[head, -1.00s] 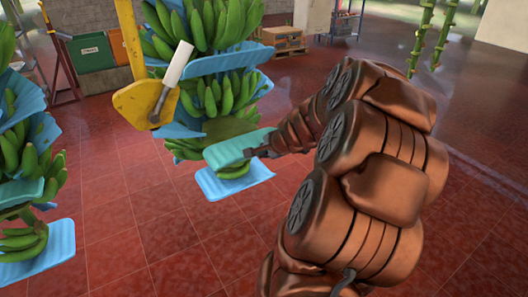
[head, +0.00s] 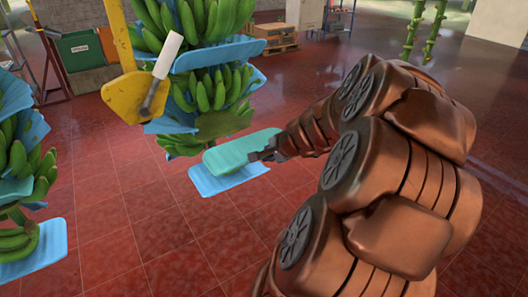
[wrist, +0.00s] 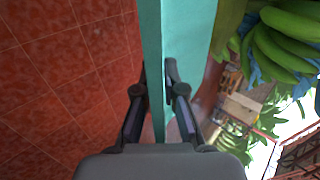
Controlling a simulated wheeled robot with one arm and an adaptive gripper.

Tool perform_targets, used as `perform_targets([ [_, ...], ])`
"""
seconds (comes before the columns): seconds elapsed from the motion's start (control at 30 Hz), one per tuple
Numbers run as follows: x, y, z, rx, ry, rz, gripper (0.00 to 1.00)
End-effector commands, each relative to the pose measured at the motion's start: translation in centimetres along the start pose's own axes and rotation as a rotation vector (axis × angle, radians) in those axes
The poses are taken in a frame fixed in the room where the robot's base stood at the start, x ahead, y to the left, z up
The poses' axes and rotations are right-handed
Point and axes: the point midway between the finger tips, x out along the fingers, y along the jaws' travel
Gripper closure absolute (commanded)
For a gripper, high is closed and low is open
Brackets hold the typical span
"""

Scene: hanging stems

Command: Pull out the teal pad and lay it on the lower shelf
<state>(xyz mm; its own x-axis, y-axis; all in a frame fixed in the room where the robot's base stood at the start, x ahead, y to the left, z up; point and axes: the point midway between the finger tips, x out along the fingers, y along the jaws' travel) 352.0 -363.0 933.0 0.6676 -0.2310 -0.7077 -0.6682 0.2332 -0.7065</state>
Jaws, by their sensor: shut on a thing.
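The teal pad (head: 238,151) is a thin rounded slab held by its right end, at the lower part of the middle banana stem. My gripper (head: 268,153) is shut on the teal pad. In the wrist view the teal pad (wrist: 178,30) stands edge-on between the two fingers of my gripper (wrist: 157,92). The bananas (head: 205,97) of the stem are behind and above the pad; whether it still touches them I cannot tell. A light blue pad (head: 212,184) lies just below it, partly covered. I cannot make out which surface is the lower shelf.
A yellow plate with a white-handled tool (head: 128,97) hangs left of the stem. Another banana stem (head: 22,165) with blue pads hangs at the left edge. A pallet (head: 276,37) and a shelf rack (head: 338,19) stand at the back. The red tiled floor (head: 150,225) in front is clear.

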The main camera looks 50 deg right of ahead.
Motion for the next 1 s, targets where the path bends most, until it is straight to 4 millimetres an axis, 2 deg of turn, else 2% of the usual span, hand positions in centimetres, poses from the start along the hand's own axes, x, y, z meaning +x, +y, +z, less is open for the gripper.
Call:
perform_targets([
  [1.0,-6.0,6.2,-0.1,0.001,0.003,-0.002,1.00],
])
